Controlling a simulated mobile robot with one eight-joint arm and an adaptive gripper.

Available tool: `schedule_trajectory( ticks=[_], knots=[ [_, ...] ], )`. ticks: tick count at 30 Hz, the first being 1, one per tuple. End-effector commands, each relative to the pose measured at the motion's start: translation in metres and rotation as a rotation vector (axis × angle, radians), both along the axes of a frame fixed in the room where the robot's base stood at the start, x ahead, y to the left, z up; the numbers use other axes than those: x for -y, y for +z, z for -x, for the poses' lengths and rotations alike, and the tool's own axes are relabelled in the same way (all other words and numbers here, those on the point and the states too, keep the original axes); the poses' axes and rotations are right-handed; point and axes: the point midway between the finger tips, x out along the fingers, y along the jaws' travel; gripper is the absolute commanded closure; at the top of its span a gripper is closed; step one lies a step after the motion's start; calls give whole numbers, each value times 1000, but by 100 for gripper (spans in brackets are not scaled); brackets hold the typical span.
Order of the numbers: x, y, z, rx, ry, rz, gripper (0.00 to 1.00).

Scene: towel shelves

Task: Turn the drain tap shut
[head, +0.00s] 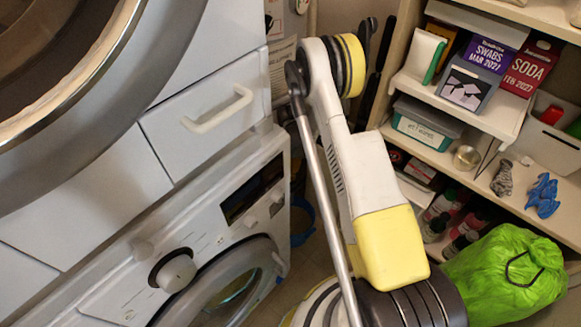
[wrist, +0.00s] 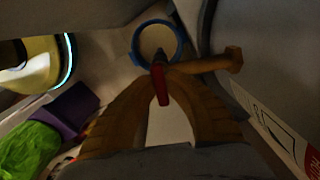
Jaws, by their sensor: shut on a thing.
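In the wrist view, the drain tap shows as a red lever (wrist: 160,86) and a dull brass-coloured pipe (wrist: 208,65) reaching right to a knob-like end. My gripper (wrist: 160,72) has its two orange-brown fingers closed in on the red lever, one from each side. The view is dark, and the fingertips hide part of the tap. A blue-rimmed bucket (wrist: 178,45) stands on the floor beyond the tap. In the head view the tap and my gripper are hidden, and only a bit of the blue bucket (head: 303,238) shows beside the washing machine.
A washing machine (head: 105,290) with stacked appliances fills the left. Open shelves (head: 455,165) with boxes and bottles stand at the right. A green bag (head: 500,285) lies at lower right; it also shows in the wrist view (wrist: 30,150). A narrow floor gap runs between.

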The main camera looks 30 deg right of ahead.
Motion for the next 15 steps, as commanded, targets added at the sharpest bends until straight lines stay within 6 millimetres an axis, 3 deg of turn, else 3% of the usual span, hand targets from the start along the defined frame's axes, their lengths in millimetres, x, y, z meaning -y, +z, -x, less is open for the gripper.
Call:
schedule_trajectory(
  ticks=[3, 4, 6, 15],
  knots=[
    [0, 0, 0, -1, 0, 0, 100],
    [0, 0, 0, -1, 0, 0, 78],
    [0, 0, 0, -1, 0, 0, 64],
    [0, 2, 0, 0, 1, 0, 64]
  ],
)
